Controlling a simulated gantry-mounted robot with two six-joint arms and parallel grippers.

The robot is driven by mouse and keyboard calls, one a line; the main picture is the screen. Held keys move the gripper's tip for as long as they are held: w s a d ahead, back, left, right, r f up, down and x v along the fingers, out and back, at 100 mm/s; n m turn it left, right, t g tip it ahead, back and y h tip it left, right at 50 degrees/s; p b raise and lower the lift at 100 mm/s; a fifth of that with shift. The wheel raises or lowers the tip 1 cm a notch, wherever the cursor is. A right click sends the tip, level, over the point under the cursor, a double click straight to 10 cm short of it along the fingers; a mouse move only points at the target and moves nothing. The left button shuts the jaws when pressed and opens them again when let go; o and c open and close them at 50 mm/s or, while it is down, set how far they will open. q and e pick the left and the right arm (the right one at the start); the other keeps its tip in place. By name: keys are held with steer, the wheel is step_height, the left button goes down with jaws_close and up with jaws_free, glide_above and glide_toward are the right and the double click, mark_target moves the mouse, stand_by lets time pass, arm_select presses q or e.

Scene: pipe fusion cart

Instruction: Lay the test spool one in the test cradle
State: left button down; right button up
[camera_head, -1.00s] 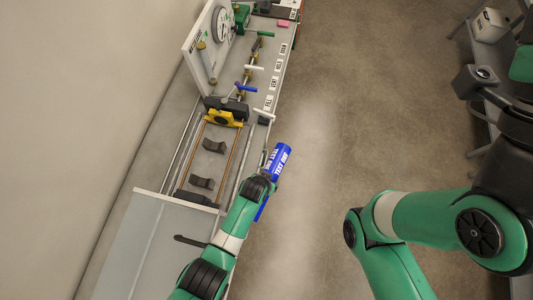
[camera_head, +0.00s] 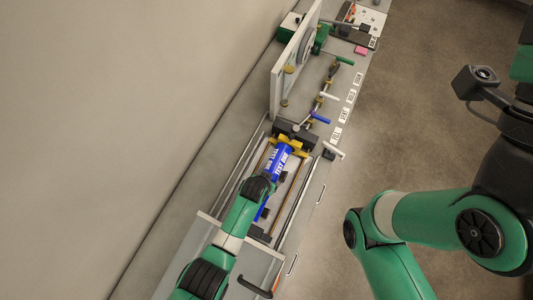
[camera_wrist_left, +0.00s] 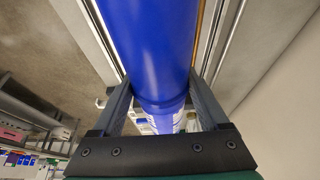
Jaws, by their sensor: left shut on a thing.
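The blue test spool (camera_head: 279,160), with white lettering, is in my left gripper (camera_head: 265,183). In the left wrist view the fingers (camera_wrist_left: 160,105) are shut on either side of the spool (camera_wrist_left: 152,45). The spool lies in line with the test cradle (camera_head: 262,232) and covers much of it from above. Its far end is close to the yellow clamp (camera_head: 291,143); I cannot tell whether they touch or whether the spool rests on the dark saddles, which are mostly hidden. My right gripper is out of view.
A row of valves with blue (camera_head: 320,118), white and green handles stands beyond the clamp. A white upright gauge panel (camera_head: 292,72) stands along the wall side. Rails flank the cradle. Open floor (camera_head: 400,130) lies to the right of the cart.

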arm_select(q)
steer(key=shift+s+d, duration=0.1)
steer(key=shift+d, duration=0.05)
step_height(320, 180, down, 8)
steer(key=b, duration=0.8)
steer(key=shift+f, duration=0.25)
steer(key=shift+f+b, duration=2.3)
steer(key=shift+b, duration=0.15)
jaws_free()
steer(key=p+v, duration=1)
steer(key=p, duration=0.2)
steer(key=shift+r, duration=0.4)
steer(key=shift+s+a+r+p, duration=0.25)
steer(key=shift+r+p, duration=0.2)
steer(key=shift+p, duration=0.2)
